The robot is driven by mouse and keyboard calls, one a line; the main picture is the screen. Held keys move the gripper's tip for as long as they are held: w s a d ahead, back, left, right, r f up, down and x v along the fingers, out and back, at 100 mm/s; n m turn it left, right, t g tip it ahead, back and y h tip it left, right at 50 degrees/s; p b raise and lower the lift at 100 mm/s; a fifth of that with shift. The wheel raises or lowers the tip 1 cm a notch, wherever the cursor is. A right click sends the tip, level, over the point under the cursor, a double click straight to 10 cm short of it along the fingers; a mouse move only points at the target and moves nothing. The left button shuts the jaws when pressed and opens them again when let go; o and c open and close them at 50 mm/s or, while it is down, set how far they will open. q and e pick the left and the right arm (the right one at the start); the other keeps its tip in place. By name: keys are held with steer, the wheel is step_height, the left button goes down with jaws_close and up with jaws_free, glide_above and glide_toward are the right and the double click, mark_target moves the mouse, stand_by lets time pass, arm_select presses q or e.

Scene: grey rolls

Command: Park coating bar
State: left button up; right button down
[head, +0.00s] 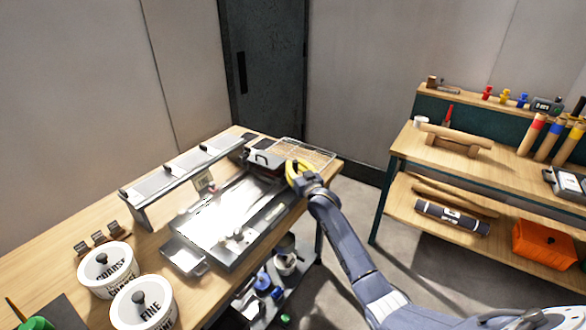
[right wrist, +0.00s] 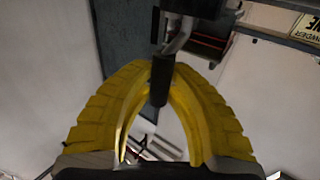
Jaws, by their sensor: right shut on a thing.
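My right gripper (head: 291,170) has yellow fingers and is at the right end of the coater, by the far end of its bed. In the right wrist view its fingers (right wrist: 160,72) close around a black handle (right wrist: 160,82) on a bent metal rod, which I take to be the coating bar's grip. The coater bed (head: 222,222) is a bright metal plate in a grey frame on the wooden bench. A dark carriage block with a handle (head: 264,160) sits at the bed's far end, just left of the gripper. The fingers hide the held part in the head view. My left gripper is not in view.
A wire rack (head: 305,151) lies behind the gripper at the bench corner. A raised rail (head: 185,172) runs along the bed's left side. A small metal tray (head: 184,257) and two white tubs (head: 108,268) stand nearer. A second bench (head: 500,165) stands right, across open floor.

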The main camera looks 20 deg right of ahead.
steer(key=shift+d, duration=0.35)
steer(key=c, duration=1.5)
jaws_free()
steer(key=shift+s+d, duration=0.1)
steer(key=shift+c, duration=0.2)
steer(key=shift+o, duration=1.2)
steer(key=shift+a, duration=0.2)
steer(key=s, duration=1.2)
